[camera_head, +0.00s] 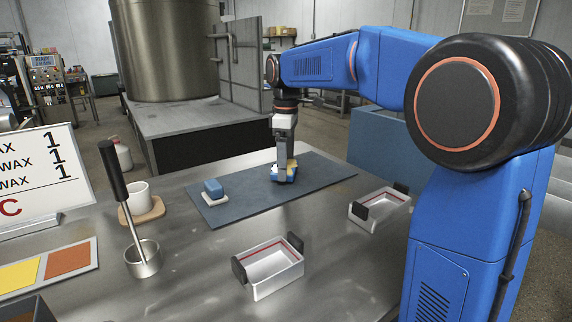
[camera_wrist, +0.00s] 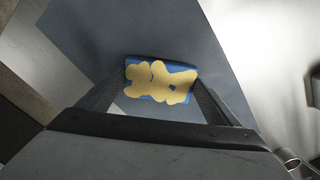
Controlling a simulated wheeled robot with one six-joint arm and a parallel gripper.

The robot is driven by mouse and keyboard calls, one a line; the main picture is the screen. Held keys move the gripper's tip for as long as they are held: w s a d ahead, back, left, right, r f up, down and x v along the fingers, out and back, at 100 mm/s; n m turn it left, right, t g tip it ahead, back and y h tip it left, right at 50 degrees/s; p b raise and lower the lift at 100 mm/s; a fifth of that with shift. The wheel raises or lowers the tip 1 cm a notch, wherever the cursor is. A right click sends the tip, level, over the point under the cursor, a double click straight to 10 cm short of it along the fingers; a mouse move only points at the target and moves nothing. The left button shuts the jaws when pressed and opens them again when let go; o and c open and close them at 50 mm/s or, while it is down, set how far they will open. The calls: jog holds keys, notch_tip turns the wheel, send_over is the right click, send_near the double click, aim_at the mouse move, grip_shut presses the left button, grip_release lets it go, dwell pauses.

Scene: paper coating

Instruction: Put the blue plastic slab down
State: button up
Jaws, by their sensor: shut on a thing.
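The blue plastic slab (camera_head: 292,174) is between the fingers of my gripper (camera_head: 284,165), low over the far half of a dark blue-grey mat (camera_head: 250,203). My gripper is shut on it. In the wrist view the slab (camera_wrist: 131,72) has yellow wavy blotches over most of its face, and a finger stands at either side. I cannot tell whether the slab touches the mat. A second blue block (camera_head: 213,186) rests on a small white base at the mat's left end.
A mug (camera_head: 139,198) on a wooden coaster and a metal cup (camera_head: 142,262) with a black-handled tool stand left. Two metal trays with black handles, one in front (camera_head: 272,272) and one at right (camera_head: 378,212), flank the mat. A sign (camera_head: 40,170) stands far left. The mat's middle is clear.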

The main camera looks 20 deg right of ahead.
jog(key=shift+f, duration=0.4)
jog(key=shift+f, duration=0.1)
jog(key=o, duration=1)
notch_tip(320, 180, up, 12)
jog(key=shift+r, duration=0.15)
